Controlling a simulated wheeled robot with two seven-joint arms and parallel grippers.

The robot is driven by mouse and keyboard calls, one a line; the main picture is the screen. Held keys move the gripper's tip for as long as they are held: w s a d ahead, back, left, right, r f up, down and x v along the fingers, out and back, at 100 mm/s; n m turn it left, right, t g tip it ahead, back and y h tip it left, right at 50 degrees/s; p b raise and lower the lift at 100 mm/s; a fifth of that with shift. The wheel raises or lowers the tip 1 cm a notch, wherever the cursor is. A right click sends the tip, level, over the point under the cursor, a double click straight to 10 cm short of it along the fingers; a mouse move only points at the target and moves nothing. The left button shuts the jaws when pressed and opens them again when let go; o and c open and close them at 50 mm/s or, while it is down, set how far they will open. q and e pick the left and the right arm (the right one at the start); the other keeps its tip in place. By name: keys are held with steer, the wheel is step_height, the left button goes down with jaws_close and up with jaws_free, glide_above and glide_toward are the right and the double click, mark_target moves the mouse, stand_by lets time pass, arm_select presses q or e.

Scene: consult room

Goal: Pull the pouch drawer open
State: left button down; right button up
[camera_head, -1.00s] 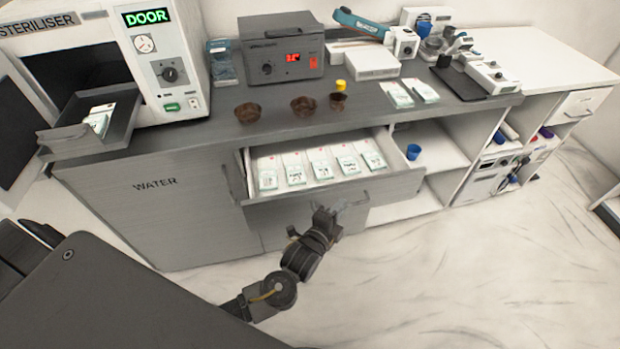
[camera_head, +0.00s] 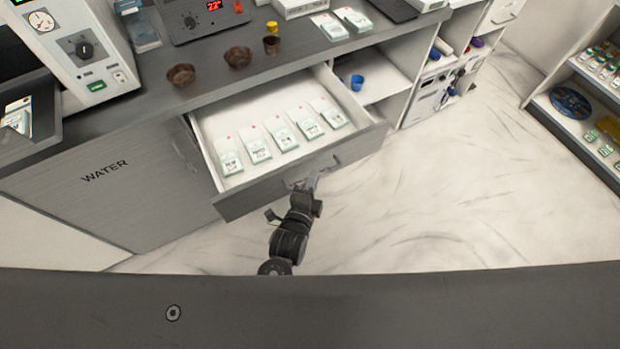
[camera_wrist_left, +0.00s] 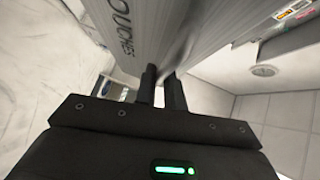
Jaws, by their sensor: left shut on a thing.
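The pouch drawer (camera_head: 256,197) is a grey-fronted drawer that stands well out from the counter. Several white and green pouches (camera_head: 283,138) lie in a row on its white floor. My left gripper (camera_head: 306,184) is at the drawer front, shut on its handle (camera_head: 325,165). The left wrist view shows both fingers (camera_wrist_left: 160,90) right against the grey front (camera_wrist_left: 150,35), where part of the word "POUCHES" is readable; the handle between them is mostly hidden there. My right gripper is not in view.
The counter top (camera_head: 205,95) carries several brown cups (camera_head: 237,57) above the drawer. A "WATER" cabinet door (camera_head: 100,195) is to the left. Open shelves (camera_head: 385,75) with a blue cup (camera_head: 357,83) are right of the drawer. Open floor (camera_head: 470,190) lies to the right.

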arm_select(q)
steer(key=shift+a, duration=0.1)
steer(key=c, duration=1.5)
jaws_free()
steer(key=b+v, duration=0.1)
steer(key=v, duration=1)
steer(key=shift+w, duration=0.1)
